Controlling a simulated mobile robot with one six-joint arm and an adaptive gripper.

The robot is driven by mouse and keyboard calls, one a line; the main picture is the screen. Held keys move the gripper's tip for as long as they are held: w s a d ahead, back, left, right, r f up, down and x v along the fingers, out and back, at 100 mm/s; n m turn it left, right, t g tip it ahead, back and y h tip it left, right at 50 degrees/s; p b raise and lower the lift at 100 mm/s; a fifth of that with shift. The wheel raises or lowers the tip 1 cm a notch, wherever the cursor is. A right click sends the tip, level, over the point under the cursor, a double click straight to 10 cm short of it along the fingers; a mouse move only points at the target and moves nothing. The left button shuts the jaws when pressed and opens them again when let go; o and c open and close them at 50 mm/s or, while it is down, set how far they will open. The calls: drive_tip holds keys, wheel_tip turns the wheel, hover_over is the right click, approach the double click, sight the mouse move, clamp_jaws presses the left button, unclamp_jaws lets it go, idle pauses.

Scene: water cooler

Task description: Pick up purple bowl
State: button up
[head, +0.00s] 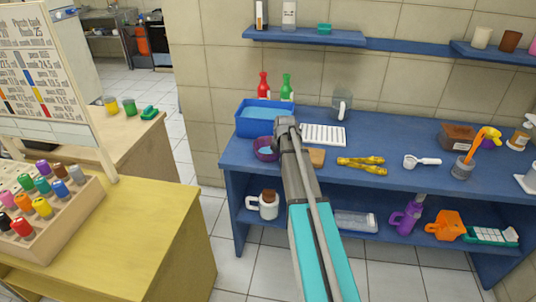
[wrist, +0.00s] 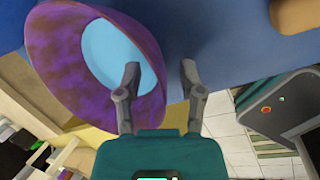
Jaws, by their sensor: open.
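The purple bowl (head: 264,150) stands on the blue counter (head: 400,135) near its front left edge, in front of the blue basin. It also shows large at the upper left of the wrist view (wrist: 68,62), with a light blue round area inside it. My gripper (wrist: 160,72) is open. In the wrist view the left finger overlaps the bowl's right rim and the right finger is outside the bowl. I cannot tell whether a finger touches it. In the head view my arm partly hides the bowl's right side and the gripper's fingertips.
A blue basin (head: 255,122) with light blue contents stands behind the bowl. Red (head: 263,86) and green (head: 287,88) bottles are behind it. A white rack (head: 324,135), a brown board (head: 317,156) and yellow tongs (head: 362,164) lie to the right.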

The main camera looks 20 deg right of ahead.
idle(0.4)
clamp_jaws()
